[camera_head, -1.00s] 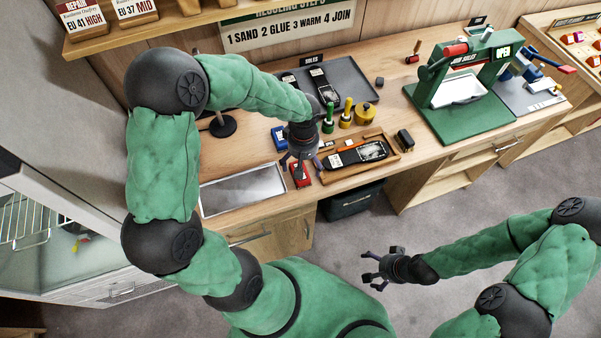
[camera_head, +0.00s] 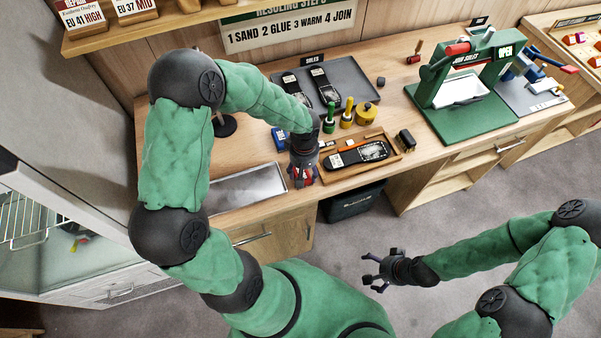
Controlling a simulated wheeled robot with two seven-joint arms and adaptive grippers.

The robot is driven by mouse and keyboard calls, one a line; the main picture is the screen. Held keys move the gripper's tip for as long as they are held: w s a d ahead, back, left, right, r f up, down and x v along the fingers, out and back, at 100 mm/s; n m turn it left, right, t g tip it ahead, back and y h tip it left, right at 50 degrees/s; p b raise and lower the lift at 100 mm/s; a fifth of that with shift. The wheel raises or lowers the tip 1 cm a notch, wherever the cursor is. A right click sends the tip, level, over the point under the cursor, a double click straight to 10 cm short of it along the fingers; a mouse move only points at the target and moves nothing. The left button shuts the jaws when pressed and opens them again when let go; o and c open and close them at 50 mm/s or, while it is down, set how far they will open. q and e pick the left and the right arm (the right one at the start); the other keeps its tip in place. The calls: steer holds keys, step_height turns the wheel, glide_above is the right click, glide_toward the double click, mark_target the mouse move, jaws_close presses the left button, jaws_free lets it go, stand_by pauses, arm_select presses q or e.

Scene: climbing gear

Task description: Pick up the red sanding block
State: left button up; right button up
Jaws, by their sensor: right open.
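The red sanding block (camera_head: 304,180) sits near the front edge of the workbench, between the metal tray and the wooden tray with the sole. My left gripper (camera_head: 303,171) is directly over it, pointing down, with its fingers at the block. The gripper covers much of the block, and I cannot tell whether the fingers are open around it or closed on it. My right gripper (camera_head: 371,272) is open and empty, out over the floor in front of the bench.
A blue block (camera_head: 279,138) stands just behind left of my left gripper. A wooden tray (camera_head: 392,159) with a dark sole is close on the right, and a metal tray (camera_head: 245,189) on the left. Green-handled and yellow tools (camera_head: 347,113) stand behind. A green press (camera_head: 462,125) is farther right.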

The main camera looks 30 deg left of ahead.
arm_select(q)
steer(key=shift+r, duration=0.1)
stand_by(0.3)
steer(key=shift+r, duration=0.65)
steer(key=s+d+r+p, duration=0.2)
steer(key=s+d+r, duration=0.7)
steer(key=d+r, duration=0.1)
steer(key=shift+s+d+r, duration=0.15)
steer(key=shift+d+r, duration=0.1)
steer(key=shift+r, duration=0.5)
